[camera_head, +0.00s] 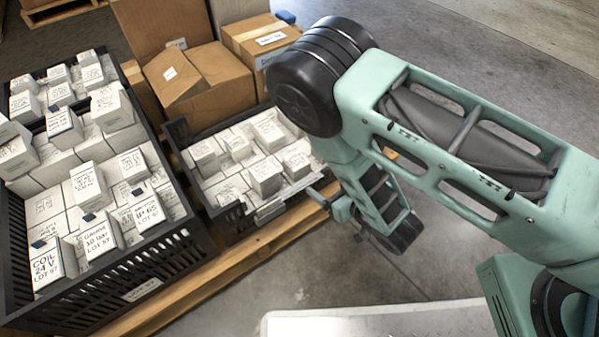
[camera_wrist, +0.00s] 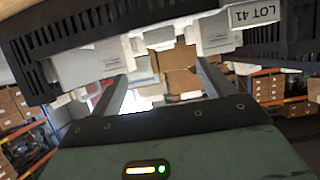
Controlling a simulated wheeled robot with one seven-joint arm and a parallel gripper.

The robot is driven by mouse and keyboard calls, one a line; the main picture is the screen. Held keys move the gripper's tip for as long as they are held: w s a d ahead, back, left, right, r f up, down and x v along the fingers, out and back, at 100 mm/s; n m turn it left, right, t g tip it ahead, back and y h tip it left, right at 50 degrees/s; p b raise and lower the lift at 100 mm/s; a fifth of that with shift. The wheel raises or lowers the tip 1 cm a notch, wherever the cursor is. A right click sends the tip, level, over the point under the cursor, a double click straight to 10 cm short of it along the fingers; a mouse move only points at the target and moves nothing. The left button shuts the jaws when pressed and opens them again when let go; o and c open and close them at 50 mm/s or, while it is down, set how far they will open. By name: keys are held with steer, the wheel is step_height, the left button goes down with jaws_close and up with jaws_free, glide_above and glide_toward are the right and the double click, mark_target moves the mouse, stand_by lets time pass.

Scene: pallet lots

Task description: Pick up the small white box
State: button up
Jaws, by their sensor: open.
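Several small white boxes (camera_head: 265,177) with printed lettering sit in the smaller black crate (camera_head: 229,222) on the pallet. More white boxes (camera_head: 88,184) fill the larger black crate (camera_head: 150,268) at left. I cannot tell which single box the task means. My gripper (camera_head: 325,197) is at the right side of the smaller crate, partly hidden by my arm. In the wrist view my gripper (camera_wrist: 160,82) has its two fingers apart, with nothing held between them. White boxes (camera_wrist: 214,34) and a black crate rim (camera_wrist: 120,22) show beyond the fingertips.
Cardboard boxes (camera_head: 198,76) stand behind the smaller crate. The wooden pallet edge (camera_head: 225,262) runs along the front of both crates. Grey floor (camera_head: 390,268) lies open to the right. Shelves with cartons (camera_wrist: 270,88) show in the wrist view's background.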

steer(key=b, duration=0.6)
glide_toward(293, 159)
steer(key=w+f, duration=0.1)
steer(key=w+a+f, duration=0.2)
steer(key=w, duration=0.1)
steer(key=shift+w+f, duration=0.1)
steer(key=shift+f, duration=0.1)
steer(key=b+x, duration=0.4)
steer(key=x, duration=0.1)
steer(key=shift+a, duration=0.15)
steer(key=shift+w+a+r, duration=0.1)
steer(key=shift+w+a, duration=0.05)
steer(key=shift+w, duration=0.1)
